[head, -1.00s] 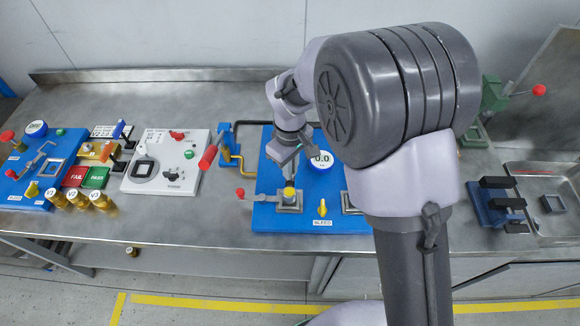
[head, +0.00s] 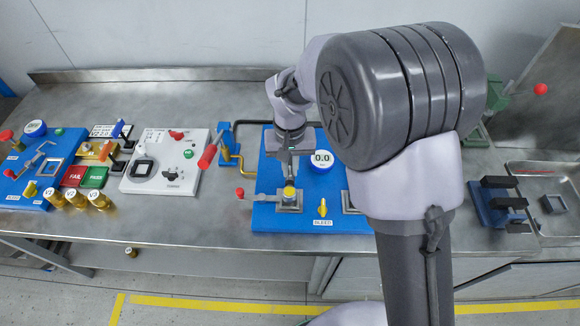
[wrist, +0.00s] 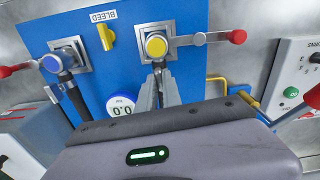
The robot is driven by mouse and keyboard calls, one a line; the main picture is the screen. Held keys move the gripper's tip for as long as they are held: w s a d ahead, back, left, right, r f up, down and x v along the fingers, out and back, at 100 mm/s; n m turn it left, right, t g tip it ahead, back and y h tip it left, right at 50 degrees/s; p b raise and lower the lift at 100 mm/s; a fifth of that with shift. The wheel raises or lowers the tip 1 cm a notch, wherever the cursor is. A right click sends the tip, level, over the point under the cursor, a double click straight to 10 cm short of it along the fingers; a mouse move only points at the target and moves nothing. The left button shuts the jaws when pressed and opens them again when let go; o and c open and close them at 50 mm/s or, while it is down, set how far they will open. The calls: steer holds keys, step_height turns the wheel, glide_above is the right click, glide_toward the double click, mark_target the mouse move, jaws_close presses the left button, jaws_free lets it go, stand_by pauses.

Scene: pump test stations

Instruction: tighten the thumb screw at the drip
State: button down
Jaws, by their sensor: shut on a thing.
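A fitting with a yellow cap (wrist: 156,46) sits in a square metal plate on the blue board (wrist: 195,73). The yellow cap (head: 290,192) also shows in the head view, at the board's front left. My gripper (wrist: 158,68) reaches the side of this fitting, with its fingertips close together just below the cap in the wrist view. It is shut on a small part there, seemingly the thumb screw, which the fingers mostly hide. In the head view my gripper (head: 289,172) is just behind the cap. No drip can be made out.
A lever with a red knob (wrist: 237,36) stands beside the yellow-capped fitting. A second fitting, blue-capped (wrist: 52,63), a yellow BLEED knob (wrist: 105,37) and a round gauge (wrist: 120,105) reading 0.0 share the board. Bare bench (head: 225,220) lies left of the board.

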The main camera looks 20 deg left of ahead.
mark_target(290, 170)
steer(key=shift+m, duration=0.6)
steer(key=c, duration=1.5)
jaws_free()
step_height(290, 170, up, 17)
steer(key=p, duration=0.5)
steer(key=shift+r, duration=0.2)
